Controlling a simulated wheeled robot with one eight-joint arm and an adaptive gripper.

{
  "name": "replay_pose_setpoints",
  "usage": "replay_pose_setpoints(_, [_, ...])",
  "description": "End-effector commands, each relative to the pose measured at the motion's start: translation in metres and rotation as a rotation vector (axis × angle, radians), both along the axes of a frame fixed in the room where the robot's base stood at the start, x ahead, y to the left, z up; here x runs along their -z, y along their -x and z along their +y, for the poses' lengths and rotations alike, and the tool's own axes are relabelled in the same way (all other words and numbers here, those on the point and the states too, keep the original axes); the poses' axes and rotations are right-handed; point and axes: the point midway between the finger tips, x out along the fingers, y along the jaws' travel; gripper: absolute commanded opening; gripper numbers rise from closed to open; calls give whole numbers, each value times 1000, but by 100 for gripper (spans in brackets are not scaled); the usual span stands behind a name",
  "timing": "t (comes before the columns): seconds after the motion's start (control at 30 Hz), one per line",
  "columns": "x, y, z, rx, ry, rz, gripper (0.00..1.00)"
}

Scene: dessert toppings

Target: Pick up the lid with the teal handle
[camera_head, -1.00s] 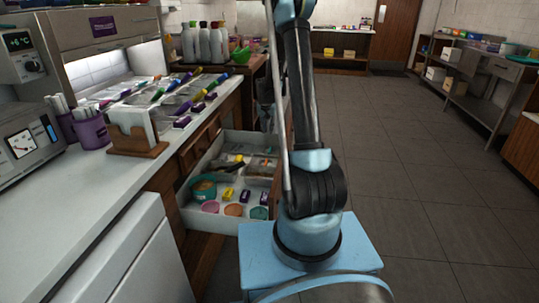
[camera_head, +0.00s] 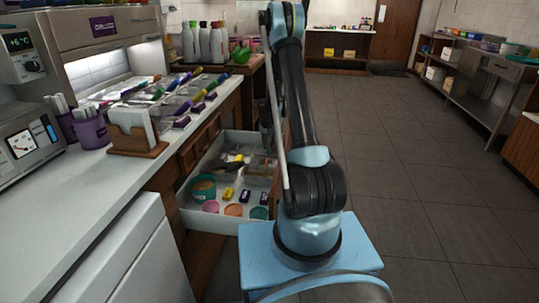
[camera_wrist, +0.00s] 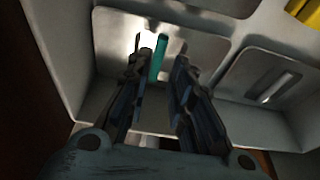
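The lid (camera_wrist: 205,58) with the teal handle is a flat, shiny metal plate lying in a pale, divided container in the wrist view. Its teal handle (camera_wrist: 158,58) is a narrow upright bar. My gripper (camera_wrist: 163,60) is over the lid with its dark fingers apart, one on each side of the handle. The handle looks nearer the left finger; I cannot tell whether they touch. In the head view my arm hides most of my gripper, and I cannot pick out the teal handle there.
Another metal lid (camera_wrist: 262,82) lies to the right in the wrist view, with a yellow item (camera_wrist: 304,11) at the top right corner. In the head view an open white drawer (camera_head: 194,221) holds cups and small boxes. The counter (camera_head: 75,212) is at left; the floor at right is clear.

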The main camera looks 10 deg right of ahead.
Motion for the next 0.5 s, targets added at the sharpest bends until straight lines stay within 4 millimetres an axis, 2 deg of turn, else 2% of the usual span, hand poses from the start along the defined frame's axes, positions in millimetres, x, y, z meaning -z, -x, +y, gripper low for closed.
replay_pose_setpoints(0.17, [10,-5,-3,1,0,0,21])
replay_pose_setpoints(0.5, [44,-17,-8,1,0,0,21])
